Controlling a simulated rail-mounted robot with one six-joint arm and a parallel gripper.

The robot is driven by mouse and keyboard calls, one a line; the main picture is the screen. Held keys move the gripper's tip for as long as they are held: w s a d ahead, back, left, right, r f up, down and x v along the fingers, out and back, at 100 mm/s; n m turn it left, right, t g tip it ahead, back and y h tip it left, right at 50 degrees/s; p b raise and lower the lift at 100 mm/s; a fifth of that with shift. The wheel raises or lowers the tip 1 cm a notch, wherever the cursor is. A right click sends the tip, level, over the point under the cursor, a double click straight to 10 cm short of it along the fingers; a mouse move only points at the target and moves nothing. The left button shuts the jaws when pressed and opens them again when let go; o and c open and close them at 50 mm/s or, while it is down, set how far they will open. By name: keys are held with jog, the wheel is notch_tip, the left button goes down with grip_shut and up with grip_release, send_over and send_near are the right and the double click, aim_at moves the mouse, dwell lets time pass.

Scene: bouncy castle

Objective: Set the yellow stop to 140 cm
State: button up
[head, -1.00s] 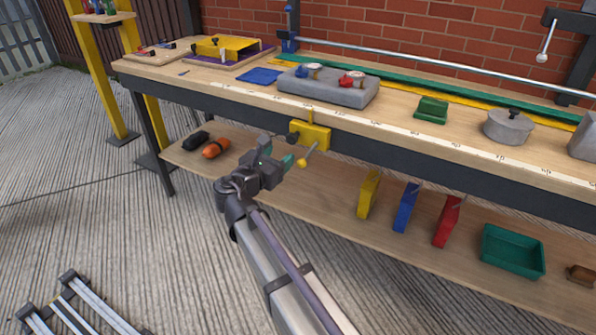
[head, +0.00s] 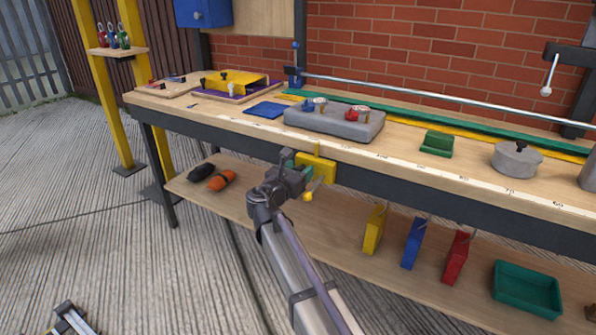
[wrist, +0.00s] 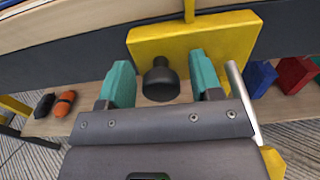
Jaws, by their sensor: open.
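The yellow stop (head: 322,168) sits on the dark front rail of the workbench, with a thin yellow pointer rising to the edge scale. In the wrist view the stop (wrist: 215,38) fills the upper middle. Its black knob (wrist: 161,84) faces me. A pale lever (wrist: 241,100) runs down its right side, ending in a yellow ball (head: 308,196). My gripper (head: 304,172) is at the stop's front; its teal fingers (wrist: 160,76) are open, one on each side of the knob, with gaps visible. The scale (head: 400,160) is too small to read clearly.
A grey fixture (head: 335,120) stands on the bench above the stop.

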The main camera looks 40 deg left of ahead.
jog(key=shift+c, duration=0.2)
grip_shut()
dwell(0.3)
